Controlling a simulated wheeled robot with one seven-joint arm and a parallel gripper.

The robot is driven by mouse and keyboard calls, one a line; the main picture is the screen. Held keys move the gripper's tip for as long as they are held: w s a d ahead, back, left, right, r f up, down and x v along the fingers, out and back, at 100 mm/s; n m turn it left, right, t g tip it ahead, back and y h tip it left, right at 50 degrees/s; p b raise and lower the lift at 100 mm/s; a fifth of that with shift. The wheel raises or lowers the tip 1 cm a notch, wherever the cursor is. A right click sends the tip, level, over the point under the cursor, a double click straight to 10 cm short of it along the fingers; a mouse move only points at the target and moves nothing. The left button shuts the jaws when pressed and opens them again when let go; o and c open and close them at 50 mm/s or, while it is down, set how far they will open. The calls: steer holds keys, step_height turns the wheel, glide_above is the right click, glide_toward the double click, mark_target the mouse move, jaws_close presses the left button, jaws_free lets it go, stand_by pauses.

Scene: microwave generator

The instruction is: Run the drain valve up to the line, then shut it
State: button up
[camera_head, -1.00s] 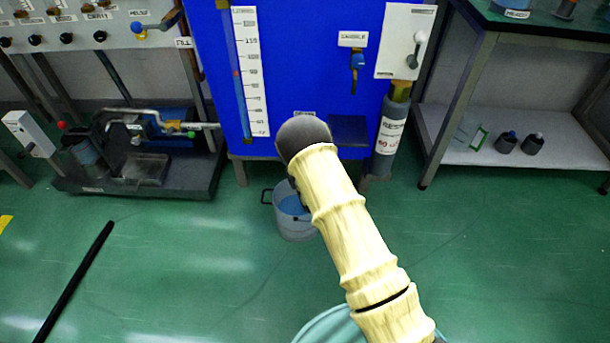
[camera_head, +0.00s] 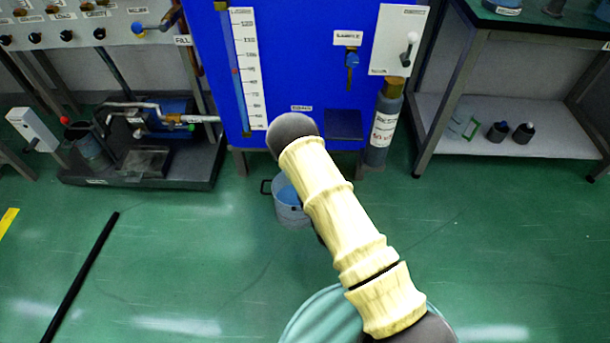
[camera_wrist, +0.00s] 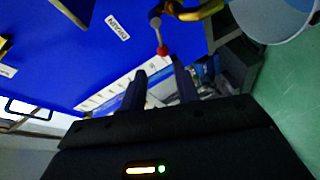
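The blue tank (camera_head: 310,60) has a sight tube (camera_head: 238,75) with a white numbered scale (camera_head: 248,70) and a small red mark (camera_head: 235,71) at mid-height. The liquid level is too small to read. The drain valve is hidden behind my arm in the head view. In the wrist view its lever (camera_wrist: 156,32) has a red knob (camera_wrist: 162,50), by the DRAIN label (camera_wrist: 117,27) and a yellow pipe (camera_wrist: 200,11). My gripper (camera_wrist: 158,66) is open and empty, its fingertips just short of the knob. A bucket (camera_head: 291,213) with blue liquid stands below the tank.
A sample valve (camera_head: 351,62) and a white switch panel (camera_head: 398,40) are at the tank's upper right. A grey cylinder (camera_head: 383,125) stands beside the tank. A pump unit (camera_head: 150,150) is at left, a shelf bench (camera_head: 520,125) at right. Green floor in front is mostly clear.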

steer(key=shift+r, duration=0.1)
steer(key=c, duration=0.5)
steer(key=w+d+r+m+h+p, duration=0.1)
steer(key=r+m, duration=0.1)
steer(key=w+d+r+m+g+h+p, duration=0.1)
steer(key=d+r, duration=0.1)
steer(key=r, duration=0.1)
steer(key=d+r+m+g+h+p, duration=0.1)
steer(key=r+m, duration=0.1)
steer(key=shift+w+d+r+m, duration=0.2)
steer(key=shift+w+r+m, duration=0.1)
steer(key=shift+w+r, duration=0.1)
jaws_close()
steer(key=s+d+r+m+g+h+p, duration=0.25)
steer(key=d+r+m+g, duration=0.2)
steer(key=r, duration=0.35)
steer(key=s+d+r+m+g+p, duration=0.2)
steer(key=s+d+r+m+g, duration=0.1)
steer(key=s+r, duration=0.4)
steer(key=s+d+r+m+g+p, duration=0.2)
steer(key=s+r+m, duration=0.3)
steer(key=s, duration=0.9)
step_height(320, 180, up, 3)
steer(key=shift+d+f+g+p, duration=0.1)
steer(key=shift+d+g+p, duration=0.3)
steer(key=shift+d+g, duration=0.35)
steer(key=shift+w+a, duration=0.1)
